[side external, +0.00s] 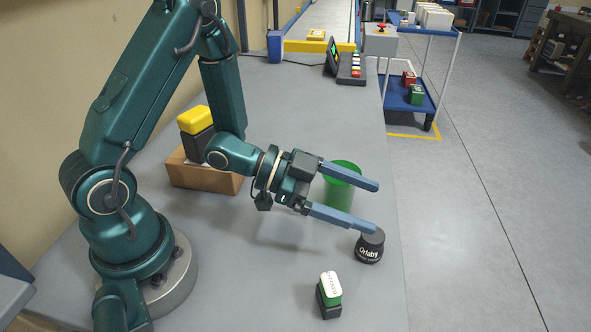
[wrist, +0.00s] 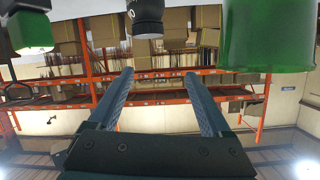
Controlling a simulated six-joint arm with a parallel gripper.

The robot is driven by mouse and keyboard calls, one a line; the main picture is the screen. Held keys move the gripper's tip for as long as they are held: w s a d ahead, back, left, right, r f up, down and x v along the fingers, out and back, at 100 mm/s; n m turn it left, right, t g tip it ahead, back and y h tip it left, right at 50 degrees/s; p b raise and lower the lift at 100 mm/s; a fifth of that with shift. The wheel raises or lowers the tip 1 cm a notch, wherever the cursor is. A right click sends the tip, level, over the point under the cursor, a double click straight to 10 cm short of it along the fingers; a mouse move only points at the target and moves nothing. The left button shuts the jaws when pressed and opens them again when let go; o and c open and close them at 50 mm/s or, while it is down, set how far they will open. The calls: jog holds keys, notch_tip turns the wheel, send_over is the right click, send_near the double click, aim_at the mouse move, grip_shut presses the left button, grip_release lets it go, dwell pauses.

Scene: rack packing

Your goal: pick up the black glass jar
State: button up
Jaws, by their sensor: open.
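The black glass jar (side external: 369,249), with a dark grey lid and white lettering, stands upright near the table's right edge in the side view. In the wrist view it shows at the top middle (wrist: 148,12), cut off by the frame edge. My gripper (side external: 375,208) is open and empty, with its two blue fingers held roughly level above the table. In the side view the nearer fingertip overlaps the picture just above the jar's lid; I cannot tell whether they touch. The fingertips in the wrist view (wrist: 159,74) have nothing between them.
A green cylinder (side external: 340,196) stands behind the fingers. A small green, white and black item (side external: 329,295) stands in front of the jar. A brown box (side external: 190,177) near my arm holds a black and yellow item (side external: 196,121). A control panel (side external: 350,67) stands farther back.

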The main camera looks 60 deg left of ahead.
aim_at(373, 238)
jog(key=shift+n+g, duration=0.4)
jog(key=shift+n, duration=0.3)
jog(key=f, duration=0.1)
jog(key=s+f, duration=0.1)
jog(key=f, duration=0.2)
jog(key=shift+s+a+f, duration=0.1)
jog(key=shift+s+f, duration=0.2)
jog(key=shift+s, duration=0.1)
jog(key=shift+x, duration=2.45)
jog(key=shift+f, duration=0.1)
grip_shut()
jog(key=shift+w+r, duration=0.1)
jog(key=shift+r, duration=0.1)
